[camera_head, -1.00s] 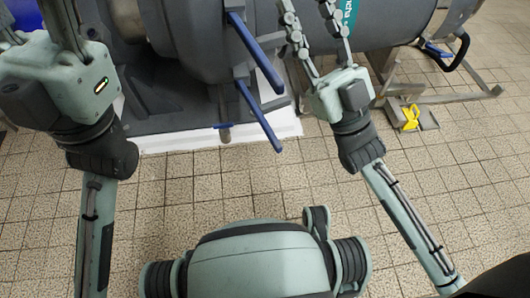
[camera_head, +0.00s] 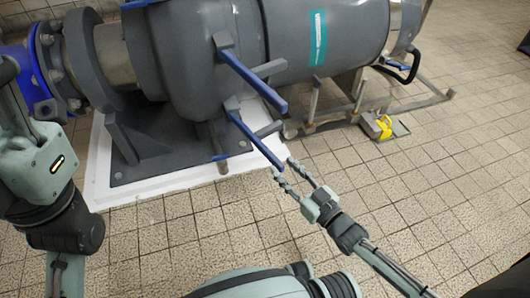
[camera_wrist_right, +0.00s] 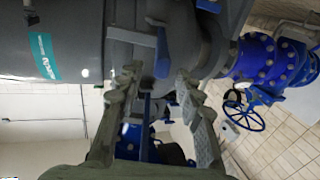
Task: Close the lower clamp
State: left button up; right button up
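The lower clamp shows in the head view as a blue lever (camera_head: 255,140) sticking out from the grey pump housing, slanting down to the right. A second blue lever (camera_head: 252,80) sits above it. My right gripper (camera_head: 282,166) is open, with its fingertips around the free end of the lower lever; I cannot tell whether they touch it. In the right wrist view, the two fingers (camera_wrist_right: 160,90) are spread, with a blue bar (camera_wrist_right: 147,125) visible between them. My left gripper (camera_head: 8,85) is at the left edge, partly cut off, away from the levers.
The grey pump (camera_head: 205,60) stands on a white plinth (camera_head: 97,185). A metal frame (camera_head: 420,105) with a yellow item (camera_head: 384,126) lies to the right. A blue valve wheel (camera_wrist_right: 243,108) shows in the wrist view. The tiled floor in front is clear.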

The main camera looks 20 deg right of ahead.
aim_at(271, 154)
jog(key=b+x, duration=0.1)
jog(key=x, duration=0.6)
jog(key=shift+b, duration=0.35)
jog(key=shift+s, duration=0.1)
jog(key=shift+c, duration=0.6)
grip_shut()
